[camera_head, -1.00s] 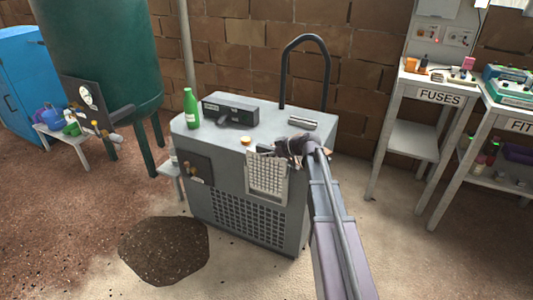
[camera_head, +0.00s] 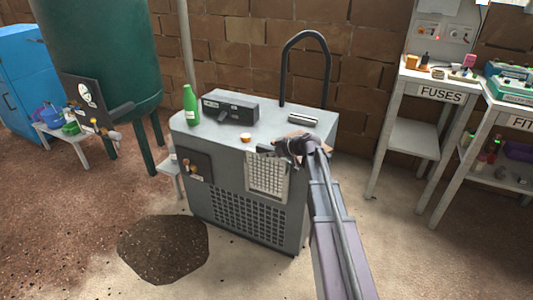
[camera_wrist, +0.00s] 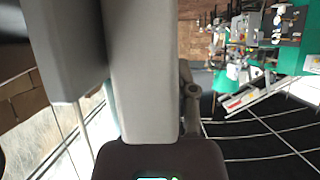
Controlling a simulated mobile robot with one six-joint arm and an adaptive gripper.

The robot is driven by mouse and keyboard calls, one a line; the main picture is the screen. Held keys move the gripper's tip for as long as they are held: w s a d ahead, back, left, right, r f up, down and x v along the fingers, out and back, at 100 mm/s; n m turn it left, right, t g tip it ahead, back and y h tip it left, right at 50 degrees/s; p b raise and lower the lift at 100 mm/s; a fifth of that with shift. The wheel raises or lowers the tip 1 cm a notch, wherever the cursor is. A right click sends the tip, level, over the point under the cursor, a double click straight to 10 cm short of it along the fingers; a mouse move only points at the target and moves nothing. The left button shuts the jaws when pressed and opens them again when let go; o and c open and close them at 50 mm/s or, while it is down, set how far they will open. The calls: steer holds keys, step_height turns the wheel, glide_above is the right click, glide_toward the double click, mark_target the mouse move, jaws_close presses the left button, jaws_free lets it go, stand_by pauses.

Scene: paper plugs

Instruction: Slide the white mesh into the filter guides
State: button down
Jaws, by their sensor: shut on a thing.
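The white mesh (camera_head: 268,177) is a pale rectangular panel. In the head view it hangs upright at the upper right of the grey machine's front (camera_head: 238,215), over or against the dark grille. My gripper (camera_head: 268,150) is at the mesh's top edge and is shut on it, just below the machine's top front edge. I cannot make out the filter guides or tell whether the mesh is inside them. In the wrist view, large grey gripper parts (camera_wrist: 143,75) fill the middle, and I cannot pick out the mesh.
On the machine top stand a green bottle (camera_head: 191,106), a dark box (camera_head: 230,108), a small orange-rimmed item (camera_head: 245,138) and a silver cylinder (camera_head: 303,119). A black hose arch (camera_head: 306,38) rises behind. The FUSES table (camera_head: 410,135) stands to the right. A dark patch (camera_head: 162,249) lies on the floor.

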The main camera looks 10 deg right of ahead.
steer(key=shift+f+b, duration=0.75)
steer(key=shift+f, duration=0.05)
steer(key=shift+c, duration=1.7)
jaws_free()
steer(key=shift+r, duration=0.15)
step_height(320, 180, up, 12)
steer(key=p, duration=1.2)
step_height(320, 180, down, 12)
steer(key=b, duration=1.2)
